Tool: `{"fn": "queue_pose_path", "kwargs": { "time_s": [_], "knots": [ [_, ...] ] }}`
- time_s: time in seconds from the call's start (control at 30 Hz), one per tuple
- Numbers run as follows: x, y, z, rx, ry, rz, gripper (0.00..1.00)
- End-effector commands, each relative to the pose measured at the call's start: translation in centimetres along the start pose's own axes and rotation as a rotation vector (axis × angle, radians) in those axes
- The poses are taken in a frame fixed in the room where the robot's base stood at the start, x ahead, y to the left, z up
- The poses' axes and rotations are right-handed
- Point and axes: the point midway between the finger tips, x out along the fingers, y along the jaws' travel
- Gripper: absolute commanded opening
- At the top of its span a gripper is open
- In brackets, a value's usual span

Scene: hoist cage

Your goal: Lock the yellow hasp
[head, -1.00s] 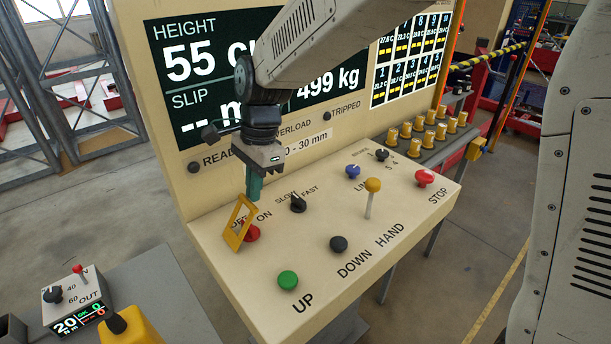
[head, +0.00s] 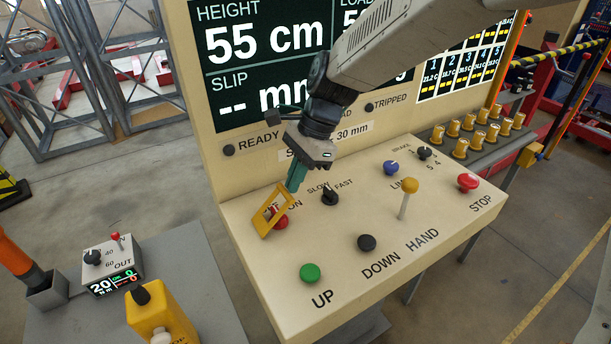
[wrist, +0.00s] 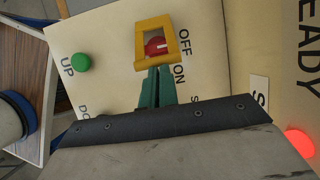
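The yellow hasp (head: 265,222) is a flat rectangular frame on the sloping panel, raised and tilted over the red OFF/ON knob (head: 281,221). In the wrist view the hasp (wrist: 170,30) frames the red knob (wrist: 156,46) in its opening. My gripper (head: 292,186) comes down from above, with its green fingers together at the hasp's upper edge. In the wrist view the fingertips (wrist: 157,70) meet the near bar of the hasp, with only a thin gap between them; they appear closed on it. The bar's part between the tips is hidden.
Close by are the black SLOW/FAST selector (head: 329,196), green UP button (head: 310,272), black DOWN button (head: 367,243) and yellow-topped lever (head: 408,192). The display wall (head: 240,175) rises behind. A red lamp (wrist: 300,143) glows in the wrist view.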

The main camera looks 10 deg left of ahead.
Motion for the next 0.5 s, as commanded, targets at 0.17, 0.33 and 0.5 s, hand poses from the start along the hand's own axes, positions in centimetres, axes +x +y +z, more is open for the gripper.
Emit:
{"fn": "queue_pose_path", "kwargs": {
  "time_s": [0.17, 0.33, 0.5],
  "knots": [
    [1.7, 0.5, 0.8, 0.002, -0.005, 0.036, 0.0],
    [1.8, 0.3, 1.1, 0.002, -0.001, 0.037, 0.0],
    [-0.4, 0.3, 1.3, 0.001, -0.003, 0.026, 0.0]
  ]
}}
